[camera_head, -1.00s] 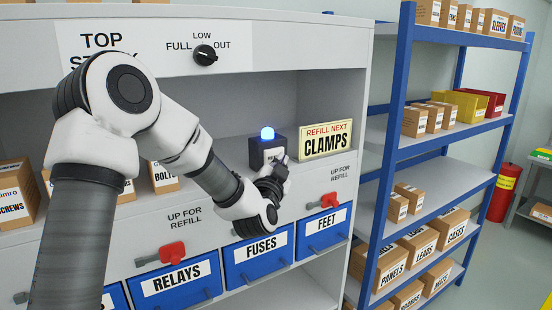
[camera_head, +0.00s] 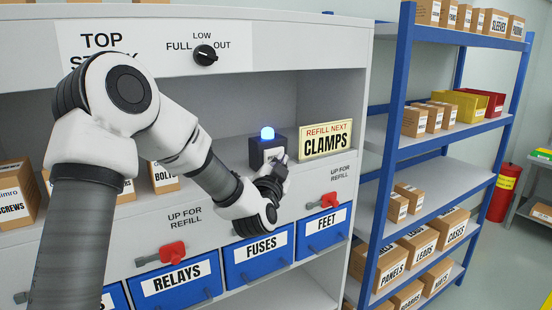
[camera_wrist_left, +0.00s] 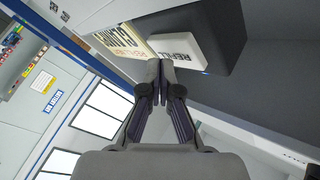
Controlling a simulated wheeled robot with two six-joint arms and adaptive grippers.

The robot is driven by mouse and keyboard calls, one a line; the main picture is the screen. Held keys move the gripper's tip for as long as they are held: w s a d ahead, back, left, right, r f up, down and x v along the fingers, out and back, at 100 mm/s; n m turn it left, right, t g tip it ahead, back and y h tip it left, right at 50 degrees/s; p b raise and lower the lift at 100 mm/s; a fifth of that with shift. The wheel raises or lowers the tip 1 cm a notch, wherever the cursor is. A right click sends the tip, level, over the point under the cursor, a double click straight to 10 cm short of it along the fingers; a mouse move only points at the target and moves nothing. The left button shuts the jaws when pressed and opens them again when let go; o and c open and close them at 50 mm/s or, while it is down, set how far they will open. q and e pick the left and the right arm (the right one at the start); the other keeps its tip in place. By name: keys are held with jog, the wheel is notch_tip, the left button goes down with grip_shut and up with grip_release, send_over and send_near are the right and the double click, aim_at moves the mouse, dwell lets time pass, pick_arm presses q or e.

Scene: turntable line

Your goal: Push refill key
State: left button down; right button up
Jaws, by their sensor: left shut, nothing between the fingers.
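The refill key (camera_wrist_left: 178,47) is a white block marked REFILL on the front of a dark box (camera_wrist_left: 225,38). In the head view the dark box (camera_head: 256,152) stands on the shelf with a lit blue lamp (camera_head: 267,133) on top. The white key (camera_head: 274,153) shows partly above my left gripper (camera_head: 281,164). My left gripper (camera_wrist_left: 160,72) is shut and empty, its fingertips at the key's near edge in the wrist view. I cannot tell whether they touch it. My right gripper is not in view.
A sign (camera_head: 326,140) reading REFILL NEXT CLAMPS stands right of the box. Below are blue bins, including FUSES (camera_head: 260,255) and FEET (camera_head: 323,230), and red levers (camera_head: 325,201). A blue-framed rack (camera_head: 390,150) stands to the right.

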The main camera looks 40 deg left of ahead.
pick_arm(q)
jog(key=shift+w+a, duration=0.1)
jog(key=shift+a, duration=0.25)
jog(key=shift+d, duration=0.45)
jog(key=shift+s, duration=0.2)
jog(key=d, duration=0.1)
jog(key=s+d+b, duration=0.1)
jog(key=d, duration=0.1)
jog(key=s+d, duration=0.1)
jog(key=d, duration=0.1)
jog(key=shift+s+d, duration=0.15)
jog(key=shift+d, duration=0.1)
jog(key=shift+a, duration=0.1)
jog(key=shift+f, duration=0.1)
